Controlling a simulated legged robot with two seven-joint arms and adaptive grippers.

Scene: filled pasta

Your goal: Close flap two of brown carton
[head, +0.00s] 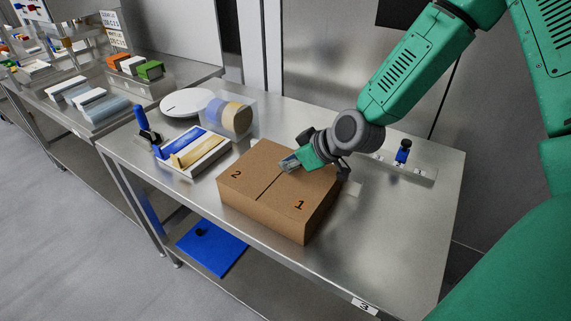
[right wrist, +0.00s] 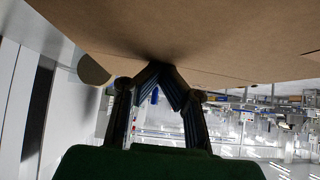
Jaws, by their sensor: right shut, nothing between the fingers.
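The brown carton (head: 268,215) stands on the steel table. Its two top flaps lie flat, flap two (head: 236,176) on the left and flap one (head: 299,204) on the right, with a dark seam between them. My right gripper (head: 286,163) is shut and empty at the carton's far top edge, its fingertips over the top near the seam. In the right wrist view the brown cardboard (right wrist: 190,40) fills the upper part, and the fingertips (right wrist: 160,72) meet right at it. I cannot tell whether they press on it. My left gripper is out of view.
Left of the carton stand a tray (head: 193,152) with blue and yellow pieces, a clear container (head: 230,116) and a round white disc (head: 186,102). A small blue-topped object (head: 403,151) stands at the right rear. The table (head: 375,235) is clear at front right.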

